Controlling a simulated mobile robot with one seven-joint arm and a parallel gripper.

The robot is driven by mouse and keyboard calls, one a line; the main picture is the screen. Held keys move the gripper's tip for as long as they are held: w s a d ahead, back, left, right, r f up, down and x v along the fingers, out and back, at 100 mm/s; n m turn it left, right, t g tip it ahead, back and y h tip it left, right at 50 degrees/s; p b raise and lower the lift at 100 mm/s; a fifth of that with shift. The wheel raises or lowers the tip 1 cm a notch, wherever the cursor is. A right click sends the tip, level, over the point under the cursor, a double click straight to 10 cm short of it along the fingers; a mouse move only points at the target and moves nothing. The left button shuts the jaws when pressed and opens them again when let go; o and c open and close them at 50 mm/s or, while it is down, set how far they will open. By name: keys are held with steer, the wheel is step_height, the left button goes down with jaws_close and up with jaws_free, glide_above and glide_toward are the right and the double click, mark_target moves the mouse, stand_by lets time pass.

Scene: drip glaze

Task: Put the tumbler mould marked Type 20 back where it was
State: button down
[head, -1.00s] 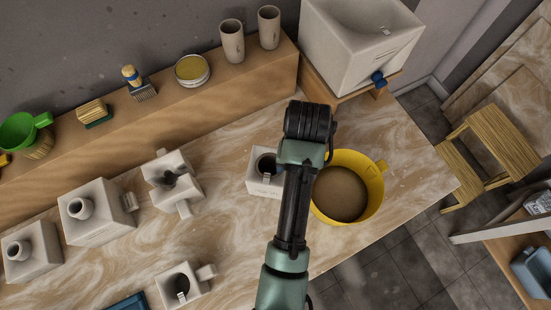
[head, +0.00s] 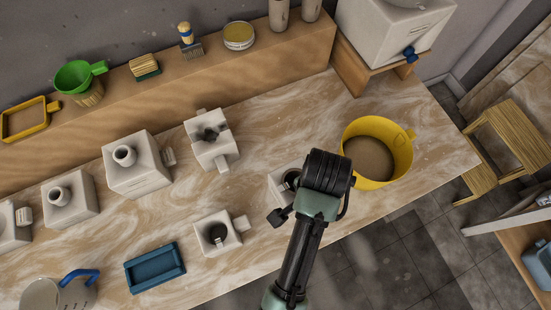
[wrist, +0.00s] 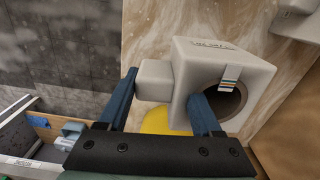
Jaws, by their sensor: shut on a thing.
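My gripper (wrist: 163,85) is shut on a white plaster mould (wrist: 225,62), with one blue finger beside its side block and the other at the body by the round opening. Dark writing and a striped tag show on the mould, but I cannot read the type. In the head view the same mould (head: 280,187) is partly hidden by my wrist, left of the yellow bucket (head: 404,155). I cannot tell how far it is above the table. Other white moulds stand to the left: a small open one (head: 208,247), a spiky-holed one (head: 214,152) and several with spouts (head: 138,180).
The marbled table (head: 290,130) has free room between the moulds and the bucket. A blue tray (head: 155,270) lies near the front edge, with a pitcher (head: 70,292) left of it. A wooden shelf (head: 200,80) with tools runs along the back.

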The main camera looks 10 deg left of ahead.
steer(key=shift+s+a+m, duration=0.1)
steer(key=shift+s+m, duration=0.4)
steer(key=shift+s, duration=0.15)
steer(key=shift+f, duration=0.3)
step_height(320, 180, down, 5)
steer(key=shift+w+r, duration=0.1)
steer(key=shift+w, duration=0.05)
steer(key=shift+f, duration=2.4)
steer(key=shift+f, duration=0.15)
steer(key=shift+c, duration=0.3)
jaws_free()
